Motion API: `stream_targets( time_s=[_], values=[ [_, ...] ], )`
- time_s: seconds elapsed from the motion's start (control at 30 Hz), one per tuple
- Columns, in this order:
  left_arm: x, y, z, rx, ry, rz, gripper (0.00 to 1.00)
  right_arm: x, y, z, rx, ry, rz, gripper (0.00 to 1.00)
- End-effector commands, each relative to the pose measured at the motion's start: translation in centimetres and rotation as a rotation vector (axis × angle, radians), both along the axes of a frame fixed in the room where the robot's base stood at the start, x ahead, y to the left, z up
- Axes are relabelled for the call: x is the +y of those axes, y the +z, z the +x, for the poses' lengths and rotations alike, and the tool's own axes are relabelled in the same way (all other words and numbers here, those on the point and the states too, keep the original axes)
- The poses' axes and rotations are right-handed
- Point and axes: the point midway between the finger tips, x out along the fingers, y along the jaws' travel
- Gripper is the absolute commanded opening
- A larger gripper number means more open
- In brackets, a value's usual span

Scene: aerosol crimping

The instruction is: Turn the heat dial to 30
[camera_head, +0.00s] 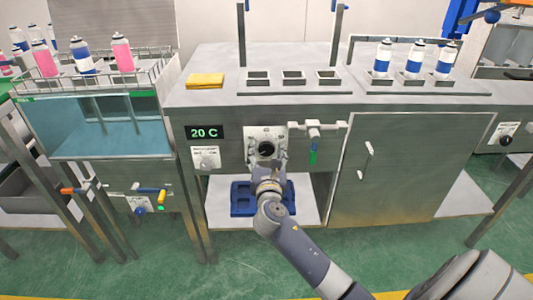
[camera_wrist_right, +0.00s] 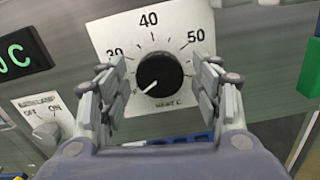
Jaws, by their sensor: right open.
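The heat dial (camera_wrist_right: 160,75) is a round black knob with a white pointer line on a white plate marked 30, 40 and 50. In the right wrist view its pointer is turned to the lower left, below the 30 mark. The dial also shows in the head view (camera_head: 266,149). The display (camera_head: 204,132) reads 20 C in green. My right gripper (camera_wrist_right: 163,88) is open, with its fingers on either side of the dial; I cannot tell whether they touch it. My left gripper is not in view.
A bath lamp switch (camera_wrist_right: 46,133) is left of the dial. A valve with a green handle (camera_head: 313,157) is to its right. A blue tray (camera_head: 243,199) sits on the shelf below.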

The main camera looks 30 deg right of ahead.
Motion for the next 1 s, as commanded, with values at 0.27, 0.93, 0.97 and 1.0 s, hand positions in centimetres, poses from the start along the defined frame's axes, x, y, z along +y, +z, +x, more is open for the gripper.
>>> stream_targets(
  time_s=[0.27, 0.93, 0.97, 1.0],
  values=[
    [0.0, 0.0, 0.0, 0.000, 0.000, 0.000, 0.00, 0.0, 0.0, 0.0, -0.001, 0.000, 0.001, 0.15],
    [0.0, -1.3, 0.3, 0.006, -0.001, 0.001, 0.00, 0.0, 0.1, 0.0, -0.109, -0.001, 0.181, 0.14],
    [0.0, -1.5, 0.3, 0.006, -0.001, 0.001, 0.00, 0.0, 0.0, 0.0, -0.123, -0.001, 0.203, 0.14],
    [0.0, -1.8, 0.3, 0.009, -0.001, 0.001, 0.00, 0.1, 0.0, 0.0, -0.142, -0.001, 0.233, 0.14]
  ],
)
